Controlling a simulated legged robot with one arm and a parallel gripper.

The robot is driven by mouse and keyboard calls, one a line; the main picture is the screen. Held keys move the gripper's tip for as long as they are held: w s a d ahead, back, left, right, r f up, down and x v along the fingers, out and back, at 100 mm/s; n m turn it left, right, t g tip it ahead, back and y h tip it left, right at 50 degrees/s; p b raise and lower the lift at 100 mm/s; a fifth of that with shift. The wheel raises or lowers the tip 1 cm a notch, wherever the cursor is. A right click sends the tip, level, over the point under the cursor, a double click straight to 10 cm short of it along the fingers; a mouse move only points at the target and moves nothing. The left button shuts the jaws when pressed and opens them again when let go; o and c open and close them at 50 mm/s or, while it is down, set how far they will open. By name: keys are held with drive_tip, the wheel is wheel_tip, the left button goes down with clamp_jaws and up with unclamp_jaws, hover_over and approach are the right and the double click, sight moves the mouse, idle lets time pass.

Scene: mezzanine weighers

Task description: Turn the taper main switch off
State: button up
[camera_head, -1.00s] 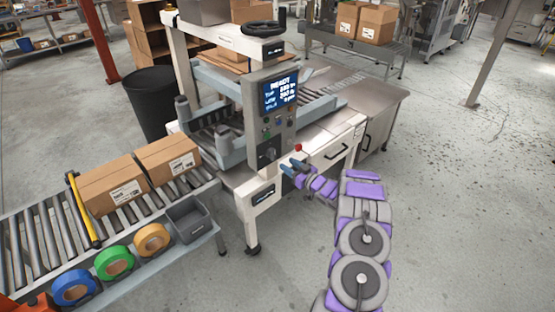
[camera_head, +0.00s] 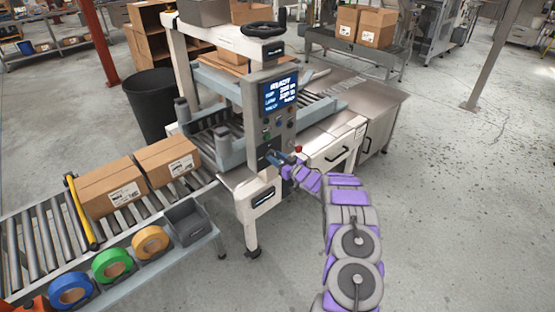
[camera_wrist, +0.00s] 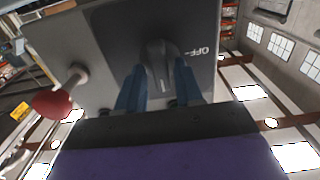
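The taper's main switch is a dark rotary knob (camera_wrist: 160,66) on a dark plate in the wrist view, with an "OFF" label to its right. My gripper (camera_wrist: 158,88) has its two blue fingers apart, one on each side of the knob. I cannot tell whether they touch it. In the head view my gripper (camera_head: 276,158) is at the lower part of the taper's control panel (camera_head: 256,126) and hides the knob there. The panel's blue screen (camera_head: 280,92) is lit with white text.
A red knob on a metal stem (camera_wrist: 54,103) sticks out left of the fingers in the wrist view. Two cartons (camera_head: 112,187) rest on the roller conveyor (camera_head: 40,240), beside tape rolls (camera_head: 112,265) and a grey bin (camera_head: 186,222). The floor to the right is clear.

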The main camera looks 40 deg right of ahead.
clamp_jaws()
drive_tip(key=shift+n, duration=0.4)
drive_tip(key=shift+s+a+f+n+p, duration=0.15)
drive_tip(key=shift+n+p, duration=0.15)
drive_tip(key=shift+n, duration=2.55)
drive_tip(key=shift+w+a+f+n+p, duration=0.1)
drive_tip(key=shift+f+n+p, duration=0.2)
drive_tip(key=shift+n, duration=2.6)
drive_tip(key=shift+s+a+f+n+p, duration=0.1)
drive_tip(key=shift+n+p, duration=0.25)
drive_tip(key=shift+n, duration=2.5)
drive_tip(key=shift+c, duration=0.4)
unclamp_jaws()
drive_tip(key=o, duration=0.3)
drive_tip(key=shift+r, duration=0.15)
